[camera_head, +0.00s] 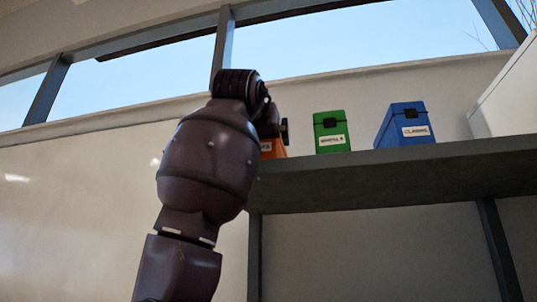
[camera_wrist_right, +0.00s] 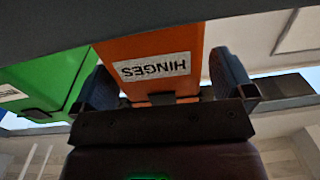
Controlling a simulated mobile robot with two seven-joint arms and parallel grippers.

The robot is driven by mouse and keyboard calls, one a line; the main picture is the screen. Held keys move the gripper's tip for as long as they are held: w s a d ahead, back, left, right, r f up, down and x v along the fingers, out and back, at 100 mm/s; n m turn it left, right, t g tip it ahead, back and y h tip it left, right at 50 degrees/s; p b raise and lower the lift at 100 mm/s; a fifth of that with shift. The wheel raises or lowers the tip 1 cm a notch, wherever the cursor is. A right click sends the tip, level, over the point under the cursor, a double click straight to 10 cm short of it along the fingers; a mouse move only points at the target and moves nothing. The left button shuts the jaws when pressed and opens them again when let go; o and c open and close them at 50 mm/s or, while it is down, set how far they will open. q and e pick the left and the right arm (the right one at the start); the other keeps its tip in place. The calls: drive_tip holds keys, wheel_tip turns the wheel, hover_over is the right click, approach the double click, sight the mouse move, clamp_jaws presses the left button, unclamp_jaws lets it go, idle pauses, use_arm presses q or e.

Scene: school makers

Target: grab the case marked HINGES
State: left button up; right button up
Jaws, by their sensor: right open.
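The orange case marked HINGES (camera_head: 268,150) stands on the shelf, mostly hidden behind my right arm in the head view; only part of its front and label end shows. In the right wrist view, which is upside down, the orange case (camera_wrist_right: 150,45) and its white HINGES label are clear. My right gripper (camera_head: 270,122) is at the case. In the wrist view the fingers of the right gripper (camera_wrist_right: 165,82) are open, one on each side of the case's latch end. Whether either finger touches the case I cannot tell. My left gripper is not in view.
A green case (camera_head: 331,131) stands right of the orange one; in the wrist view it is close beside a finger (camera_wrist_right: 45,80). A blue case (camera_head: 404,125) stands farther right. The dark shelf (camera_head: 390,180) has a thick front edge. A white wall lies behind.

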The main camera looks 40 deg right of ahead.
drive_tip(key=shift+x, duration=0.9)
drive_tip(key=shift+s+a, duration=0.1)
drive_tip(key=shift+c, duration=0.8)
drive_tip(key=c, duration=1)
drive_tip(key=shift+c, duration=0.4)
drive_tip(key=shift+r, duration=0.15)
